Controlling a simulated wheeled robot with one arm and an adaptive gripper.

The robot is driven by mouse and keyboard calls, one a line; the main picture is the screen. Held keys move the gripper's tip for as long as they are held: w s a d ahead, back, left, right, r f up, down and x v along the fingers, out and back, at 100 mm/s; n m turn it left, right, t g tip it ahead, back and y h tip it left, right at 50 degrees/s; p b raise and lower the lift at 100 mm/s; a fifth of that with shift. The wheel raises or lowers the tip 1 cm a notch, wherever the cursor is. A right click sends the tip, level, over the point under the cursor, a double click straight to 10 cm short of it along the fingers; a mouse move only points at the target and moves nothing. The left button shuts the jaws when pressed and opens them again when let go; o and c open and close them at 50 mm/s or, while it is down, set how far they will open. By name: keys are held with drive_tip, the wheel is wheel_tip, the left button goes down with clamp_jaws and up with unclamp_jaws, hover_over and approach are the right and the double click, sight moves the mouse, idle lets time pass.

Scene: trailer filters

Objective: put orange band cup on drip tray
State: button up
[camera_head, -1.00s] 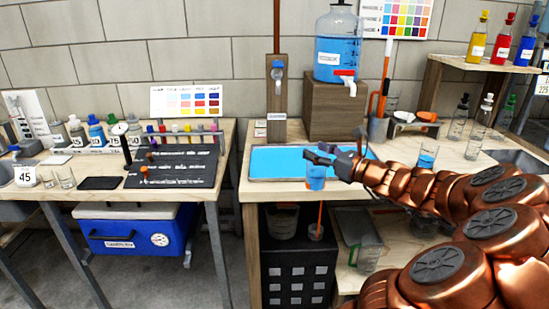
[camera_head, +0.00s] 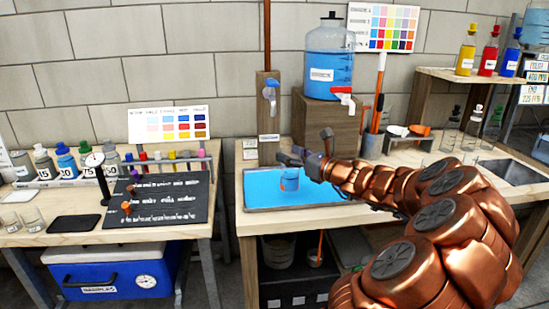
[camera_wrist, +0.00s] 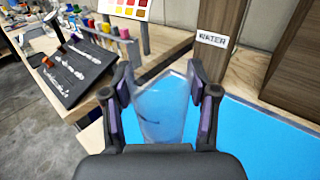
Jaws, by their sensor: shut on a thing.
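The orange band cup (camera_head: 289,180) is a small clear cup with an orange band and a blue look through its wall. My gripper (camera_head: 297,158) is shut on it near its upper part. In the wrist view the clear cup (camera_wrist: 161,112) stands between both fingers of my gripper (camera_wrist: 158,88), and its band cannot be made out there. The drip tray (camera_head: 262,188) is a flat blue tray with a grey rim on the wooden bench. The tray also shows in the wrist view (camera_wrist: 262,138).
A water post with a tap (camera_head: 269,97) and a blue dispenser (camera_head: 328,62) on a wooden block (camera_head: 331,122) stand behind the tray. A dark rack board (camera_head: 160,198) lies on the left table, across a gap. Bottles and a sink (camera_head: 507,172) are at right.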

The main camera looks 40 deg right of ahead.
drive_tip(key=w+d+f, duration=0.3)
drive_tip(key=w+f, duration=0.1)
drive_tip(key=w, duration=0.6)
drive_tip(key=shift+f+b, duration=0.3)
drive_tip(key=shift+b, duration=0.15)
drive_tip(key=o, duration=1.6)
drive_tip(key=shift+f, duration=0.1)
drive_tip(key=s, duration=1.2)
drive_tip(key=shift+d, duration=0.35)
drive_tip(key=shift+a, duration=0.1)
